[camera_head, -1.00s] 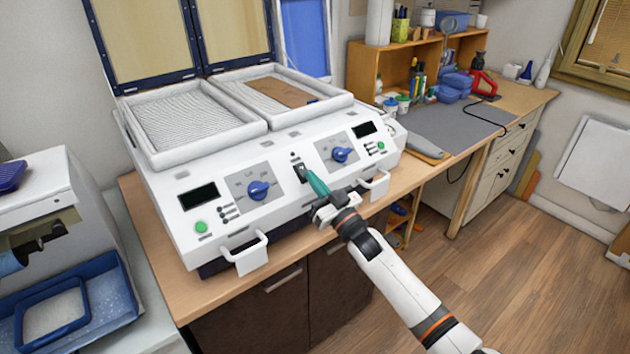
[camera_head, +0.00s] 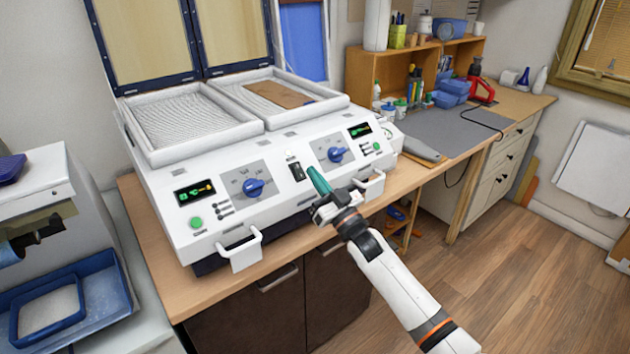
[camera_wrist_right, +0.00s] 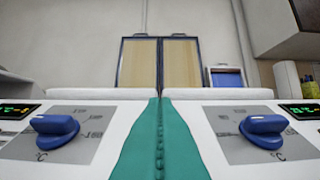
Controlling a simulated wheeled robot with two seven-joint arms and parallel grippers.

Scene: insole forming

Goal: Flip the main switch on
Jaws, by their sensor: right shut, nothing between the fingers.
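The main switch (camera_head: 296,171) is a small dark rocker in the middle of the white machine's (camera_head: 285,211) front panel, between two blue dials. Both displays, left (camera_head: 195,191) and right (camera_head: 359,131), are lit with green and orange marks. My right gripper (camera_head: 318,181) has teal fingers, shut and empty. Its tips are just right of and slightly below the switch in the head view, seemingly apart from it. In the right wrist view the closed teal fingers (camera_wrist_right: 160,145) fill the lower middle and the switch is hidden. My left gripper is not in view.
The left dial (camera_head: 253,188) and right dial (camera_head: 337,154) flank the switch. Handles (camera_head: 240,250) stick out from the front. Two trays lie open on top under raised lids. A wooden workbench (camera_head: 450,125) with tools stands at the right.

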